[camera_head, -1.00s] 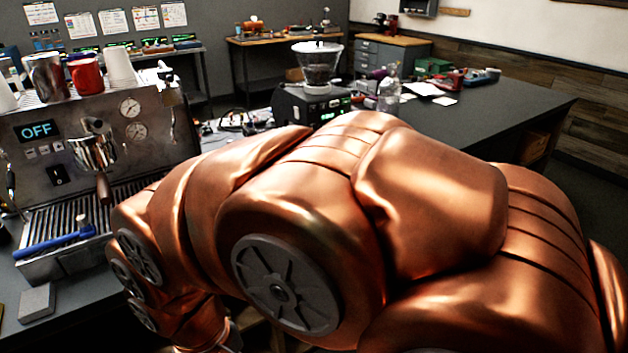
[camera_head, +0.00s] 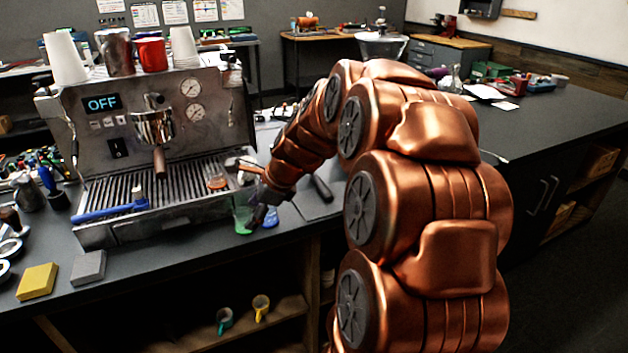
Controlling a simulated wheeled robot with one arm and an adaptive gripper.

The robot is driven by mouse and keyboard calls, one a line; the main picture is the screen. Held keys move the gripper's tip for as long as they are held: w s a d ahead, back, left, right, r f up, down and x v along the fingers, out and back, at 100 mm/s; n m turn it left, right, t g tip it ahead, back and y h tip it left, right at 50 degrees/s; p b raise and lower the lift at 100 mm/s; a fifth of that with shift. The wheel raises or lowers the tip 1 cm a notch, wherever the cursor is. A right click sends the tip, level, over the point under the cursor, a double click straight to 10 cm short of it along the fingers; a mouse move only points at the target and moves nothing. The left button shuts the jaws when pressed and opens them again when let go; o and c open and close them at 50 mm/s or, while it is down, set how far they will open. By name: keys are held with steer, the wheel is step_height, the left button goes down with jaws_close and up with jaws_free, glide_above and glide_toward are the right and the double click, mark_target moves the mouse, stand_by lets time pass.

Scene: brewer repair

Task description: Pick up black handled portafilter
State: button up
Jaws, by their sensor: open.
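A black handle (camera_head: 322,188) lies on the counter just right of my wrist. It may belong to the black handled portafilter, but its head is hidden or too unclear to tell. Another portafilter (camera_head: 157,135) with a brown handle sits in the espresso machine (camera_head: 84,235). My gripper (camera_head: 246,188) is open above the counter's front edge, at the machine's right front corner. It is left of the black handle, with its fingers toward the machine. Nothing clear shows between the fingers.
A green item (camera_head: 242,222) and a blue item (camera_head: 271,217) lie close below my gripper. A blue-handled brush (camera_head: 110,211) lies across the drip tray. Yellow (camera_head: 38,281) and grey (camera_head: 89,267) blocks sit at front left. The right counter (camera_head: 550,118) is largely clear.

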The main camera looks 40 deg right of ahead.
steer(key=w+d+f+m+t+h, duration=0.1)
steer(key=w+d+m+t, duration=0.15)
steer(key=d+m, duration=0.7)
steer(key=m+h+b, duration=0.1)
steer(key=m+h, duration=0.2)
steer(key=m, duration=0.3)
glide_toward(320, 179)
steer(key=w+f, duration=0.2)
steer(key=shift+a+f+n+t, duration=0.2)
steer(key=shift+f+n+t, duration=0.05)
steer(key=shift+f+t, duration=0.1)
steer(key=shift+x, duration=1)
steer(key=shift+d+p+x, duration=0.15)
steer(key=shift+p+x, duration=0.05)
steer(key=shift+x, duration=1.2)
steer(key=shift+d+p+x, duration=0.2)
steer(key=shift+x, duration=1.2)
steer(key=shift+s, duration=0.1)
steer(key=shift+c, duration=0.3)
jaws_close()
